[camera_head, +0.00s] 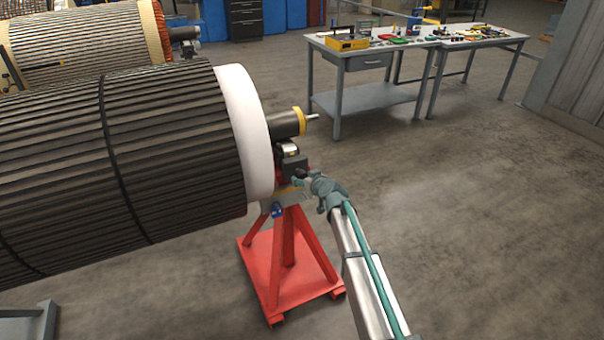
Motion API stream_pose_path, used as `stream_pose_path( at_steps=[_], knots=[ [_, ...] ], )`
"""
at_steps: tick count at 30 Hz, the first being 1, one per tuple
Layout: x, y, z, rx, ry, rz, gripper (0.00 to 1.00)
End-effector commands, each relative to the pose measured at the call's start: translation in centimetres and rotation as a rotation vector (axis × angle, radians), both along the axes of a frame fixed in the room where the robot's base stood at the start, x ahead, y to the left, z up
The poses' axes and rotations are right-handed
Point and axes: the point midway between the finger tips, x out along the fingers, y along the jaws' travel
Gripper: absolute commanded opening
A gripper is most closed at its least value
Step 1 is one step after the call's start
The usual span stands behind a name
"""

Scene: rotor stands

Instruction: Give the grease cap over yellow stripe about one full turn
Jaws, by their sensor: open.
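A yellow stripe (285,191) shows on the head of the red rotor stand, under the shaft. My gripper (300,181) reaches in from the lower right, and its fingertips are at the stand head, close to the stripe's right end. It is open. The grease cap over the stripe cannot be made out clearly; small dark parts and my fingers overlap there. I cannot tell whether the fingers are around the cap or touching it. A blue knob (277,210) sits lower on the stand head, below the stripe.
The large dark ribbed rotor (120,160) with a white end ring (243,130) fills the left. Its shaft (288,122) has a yellow band above my gripper. The red stand (290,262) is below. A workbench (365,97) stands behind; the floor to the right is clear.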

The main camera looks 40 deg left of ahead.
Motion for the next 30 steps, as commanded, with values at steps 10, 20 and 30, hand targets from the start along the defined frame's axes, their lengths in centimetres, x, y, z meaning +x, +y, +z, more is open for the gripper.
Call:
stream_pose_path(
  at_steps=[10, 20, 30],
  knots=[
    [1.0, 2.3, -1.0, 0.001, 0.0, 0.0, 0.72],
    [1.0, 2.2, -1.0, 0.001, 0.0, 0.0, 0.47],
    [1.0, 2.2, -1.1, 0.002, 0.002, 0.0, 0.12]
  ],
)
